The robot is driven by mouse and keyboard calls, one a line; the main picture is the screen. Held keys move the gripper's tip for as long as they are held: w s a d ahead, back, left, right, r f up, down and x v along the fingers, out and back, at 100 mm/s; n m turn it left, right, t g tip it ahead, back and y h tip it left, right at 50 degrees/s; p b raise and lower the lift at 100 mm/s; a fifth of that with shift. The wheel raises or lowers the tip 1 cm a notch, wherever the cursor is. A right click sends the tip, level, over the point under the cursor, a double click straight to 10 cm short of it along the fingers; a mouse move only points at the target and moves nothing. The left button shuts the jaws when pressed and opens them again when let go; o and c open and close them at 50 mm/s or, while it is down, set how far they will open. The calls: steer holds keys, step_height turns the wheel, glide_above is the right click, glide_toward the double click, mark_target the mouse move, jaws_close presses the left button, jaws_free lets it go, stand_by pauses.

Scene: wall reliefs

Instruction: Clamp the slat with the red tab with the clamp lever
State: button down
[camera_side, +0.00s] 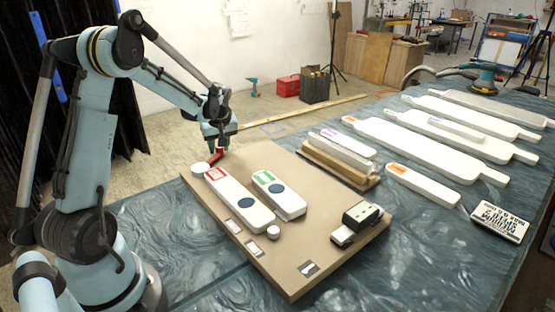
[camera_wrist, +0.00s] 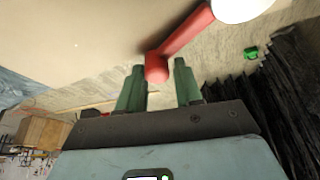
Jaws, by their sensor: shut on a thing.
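The slat with the red tab (camera_side: 240,203) is white with a dark round spot and lies on the brown board (camera_side: 290,265). Its red tab (camera_side: 216,173) is at its far left end. The clamp lever (camera_side: 217,156) is a red bar beside a round white piece (camera_side: 200,168), just beyond that end. In the wrist view the red lever (camera_wrist: 185,42) runs from the white piece (camera_wrist: 240,8) down to my green fingers. My gripper (camera_wrist: 159,66) is shut on the lever's rounded end. In the side view my gripper (camera_side: 219,146) hides part of the lever.
A green-tabbed slat (camera_side: 278,195) lies right of the red-tabbed one. A small white round piece (camera_side: 273,232) is near their front ends. A black and white block (camera_side: 358,221) stands at the board's right. Several white slats and paddle-shaped boards lie on the table behind.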

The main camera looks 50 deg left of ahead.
steer(key=s+a+n, duration=0.1)
steer(key=n, duration=0.1)
steer(key=n+g, duration=0.1)
steer(key=shift+s+a+f+n, duration=0.1)
steer(key=shift+s+a+n, duration=0.25)
steer(key=shift+n, duration=0.05)
steer(key=n, duration=0.1)
steer(key=s+a+n+g, duration=0.1)
steer(key=shift+s+n+g, duration=0.3)
steer(key=shift+n, duration=0.1)
steer(key=s+n, duration=0.1)
steer(key=s+n+g, duration=0.1)
steer(key=n, duration=0.1)
steer(key=shift+s+a+h, duration=0.1)
steer(key=shift+a+h, duration=0.25)
steer(key=shift+h, duration=0.05)
steer(key=shift+s+n+g+h, duration=0.4)
steer(key=shift+s+n, duration=0.45)
steer(key=shift+n, duration=0.55)
steer(key=c, duration=0.9)
jaws_free()
steer(key=shift+s+a, duration=0.1)
steer(key=shift+o, duration=0.2)
steer(key=v, duration=1.2)
